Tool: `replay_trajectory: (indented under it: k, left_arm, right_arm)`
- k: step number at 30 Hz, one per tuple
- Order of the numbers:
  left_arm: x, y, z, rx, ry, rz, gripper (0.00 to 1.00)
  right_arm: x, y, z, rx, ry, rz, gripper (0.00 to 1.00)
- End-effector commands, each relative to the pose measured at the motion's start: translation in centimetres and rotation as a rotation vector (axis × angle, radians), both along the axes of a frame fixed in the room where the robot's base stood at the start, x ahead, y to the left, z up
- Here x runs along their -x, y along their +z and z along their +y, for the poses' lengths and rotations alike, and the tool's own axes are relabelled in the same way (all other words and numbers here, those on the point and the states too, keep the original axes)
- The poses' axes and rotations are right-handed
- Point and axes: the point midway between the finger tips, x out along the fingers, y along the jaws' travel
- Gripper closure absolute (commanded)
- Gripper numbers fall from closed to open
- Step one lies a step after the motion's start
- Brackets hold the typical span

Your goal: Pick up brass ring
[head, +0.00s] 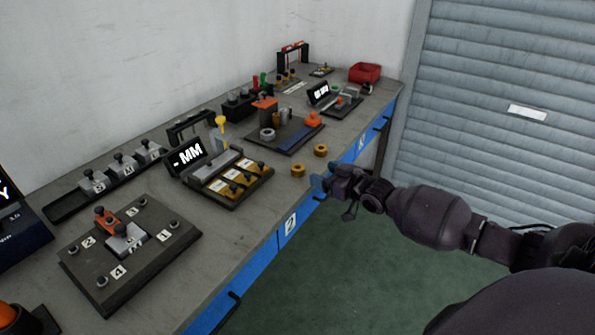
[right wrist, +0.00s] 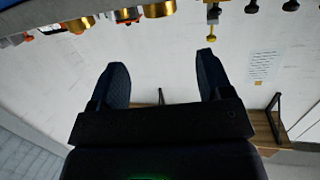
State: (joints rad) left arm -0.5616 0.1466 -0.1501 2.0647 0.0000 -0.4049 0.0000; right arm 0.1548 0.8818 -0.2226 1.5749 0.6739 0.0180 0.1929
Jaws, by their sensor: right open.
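Two brass rings lie on the grey bench near its front edge: one brass ring (head: 298,170) is nearer, and the other brass ring (head: 320,150) is a little farther back. My right gripper (head: 320,184) is just off the bench's front edge, to the right of and slightly below the nearer ring in the head view. In the right wrist view the two fingers of my right gripper (right wrist: 162,64) are spread with nothing between them. Brass-coloured round parts (right wrist: 158,9) show at the top of that view, beyond the fingertips. My left gripper is not in view.
A gauge with an MM display (head: 188,155) and a tray with yellow blocks (head: 232,182) stand left of the rings. A dark fixture plate (head: 290,138) lies behind them. A clamp plate (head: 130,255) is nearer. A red bin (head: 365,72) is at the far end.

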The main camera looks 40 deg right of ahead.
Motion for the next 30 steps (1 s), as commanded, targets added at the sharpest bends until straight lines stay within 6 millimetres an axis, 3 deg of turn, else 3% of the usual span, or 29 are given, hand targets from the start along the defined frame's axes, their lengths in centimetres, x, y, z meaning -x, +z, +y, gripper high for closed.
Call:
replay_trajectory:
  k: [6, 14, 21, 30]
  left_arm:
    - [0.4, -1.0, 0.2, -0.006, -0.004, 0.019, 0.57]
    - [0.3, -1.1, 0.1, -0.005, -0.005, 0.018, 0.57]
    - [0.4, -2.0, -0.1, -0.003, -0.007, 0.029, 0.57]
    - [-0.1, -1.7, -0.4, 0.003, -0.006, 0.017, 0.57]
  right_arm:
    - [-2.7, -0.8, 0.6, 0.001, 0.001, 0.002, 0.27]
    - [-4.0, -1.1, 1.0, 0.001, 0.001, 0.003, 0.27]
    - [-6.6, -2.8, 1.7, 0.0, 0.001, 0.006, 0.27]
    - [-8.4, -2.7, 2.0, 0.003, 0.0, 0.003, 0.27]
